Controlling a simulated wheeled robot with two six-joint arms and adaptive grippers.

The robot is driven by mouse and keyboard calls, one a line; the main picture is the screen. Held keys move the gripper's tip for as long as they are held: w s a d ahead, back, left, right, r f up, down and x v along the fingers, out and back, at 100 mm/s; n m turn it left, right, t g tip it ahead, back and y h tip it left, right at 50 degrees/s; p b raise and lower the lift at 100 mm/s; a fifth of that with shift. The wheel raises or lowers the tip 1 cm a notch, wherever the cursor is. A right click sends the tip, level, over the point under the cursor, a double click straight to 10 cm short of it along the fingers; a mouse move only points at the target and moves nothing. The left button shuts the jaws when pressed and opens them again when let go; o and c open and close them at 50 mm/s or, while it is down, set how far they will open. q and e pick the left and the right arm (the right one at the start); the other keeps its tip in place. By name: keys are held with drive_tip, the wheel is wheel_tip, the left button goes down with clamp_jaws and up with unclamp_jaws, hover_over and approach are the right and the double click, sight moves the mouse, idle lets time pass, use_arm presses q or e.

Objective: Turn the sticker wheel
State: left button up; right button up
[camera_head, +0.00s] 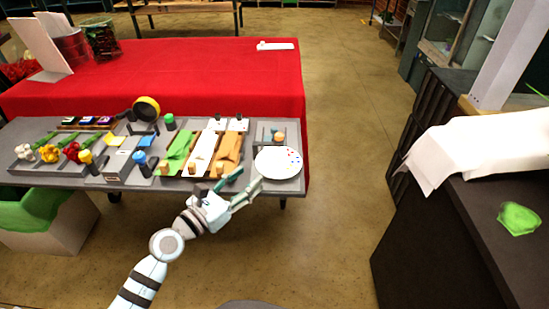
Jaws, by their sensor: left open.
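The sticker wheel (276,168) is a white disc with small coloured dots towards its right side. It lies at the right front end of the grey work table. My left gripper (247,179) is open, with its fingers pointing up and right at the wheel's left front edge. No object shows between the fingers. I cannot tell whether a finger touches the wheel. My right gripper is not in view.
Left of the wheel, the grey table (130,182) holds orange, white and green sheets, several flowers and a yellow tape roll (147,108). A red-covered table (210,75) stands behind. A dark counter (480,215) stands at right, with open floor between.

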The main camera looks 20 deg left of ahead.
sight(275, 155)
use_arm(q)
drive_tip(key=b+x, duration=0.1)
drive_tip(key=x, duration=1)
drive_tip(key=shift+w+d, duration=0.15)
drive_tip(key=shift+w, duration=0.2)
clamp_jaws()
drive_tip(key=h+b, duration=0.1)
drive_tip(key=b, duration=0.1)
drive_tip(key=shift+w+f+m+g+b, duration=0.1)
drive_tip(key=shift+f+m+g+b, duration=0.1)
drive_tip(key=shift+m+g+b, duration=0.15)
drive_tip(key=shift+m+h+b, duration=0.35)
drive_tip(key=shift+h, duration=0.05)
drive_tip(key=shift+r+g, duration=0.25)
unclamp_jaws()
